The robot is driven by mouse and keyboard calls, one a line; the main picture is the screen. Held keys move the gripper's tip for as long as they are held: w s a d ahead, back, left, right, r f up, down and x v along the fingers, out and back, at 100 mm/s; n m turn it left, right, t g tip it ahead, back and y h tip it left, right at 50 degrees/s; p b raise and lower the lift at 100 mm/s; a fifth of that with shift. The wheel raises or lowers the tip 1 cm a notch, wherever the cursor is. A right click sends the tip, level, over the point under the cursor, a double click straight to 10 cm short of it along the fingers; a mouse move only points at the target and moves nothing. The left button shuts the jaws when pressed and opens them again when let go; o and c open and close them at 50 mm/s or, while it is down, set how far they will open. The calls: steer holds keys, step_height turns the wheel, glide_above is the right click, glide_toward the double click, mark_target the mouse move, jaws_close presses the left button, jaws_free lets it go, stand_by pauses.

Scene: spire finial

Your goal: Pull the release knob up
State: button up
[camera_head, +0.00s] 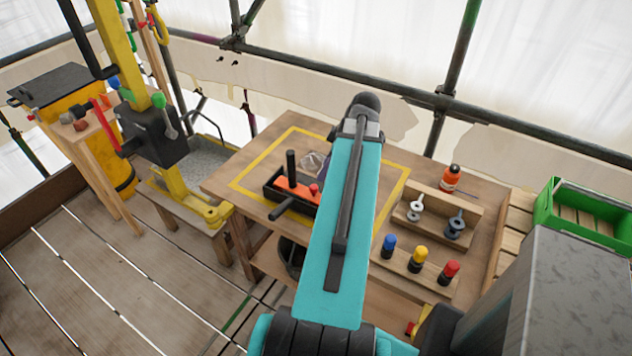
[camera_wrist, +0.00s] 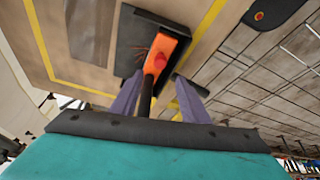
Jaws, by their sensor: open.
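An orange block (camera_head: 300,183) sits in a black open box (camera_head: 270,190) on the workbench. A small red knob (camera_head: 314,189) is on the block's right end, and a black upright post (camera_head: 291,163) rises beside it. In the wrist view the red knob (camera_wrist: 160,61) lies on the orange block (camera_wrist: 171,47), just beyond my fingertips. My gripper (camera_wrist: 157,82) is open, its purple fingers on either side of a dark rod (camera_wrist: 147,100). I cannot tell whether they touch it. In the head view my arm hides most of the gripper.
A black handle (camera_head: 282,208) sticks out from the box toward the front. Racks with coloured pegs (camera_head: 420,255) and metal spools (camera_head: 415,210) stand to the right. A yellow mast (camera_head: 122,50) with levers stands at left.

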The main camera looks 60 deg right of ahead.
mark_target(314, 186)
steer(key=shift+p+x, duration=1.3)
steer(key=shift+x, duration=3.2)
jaws_close()
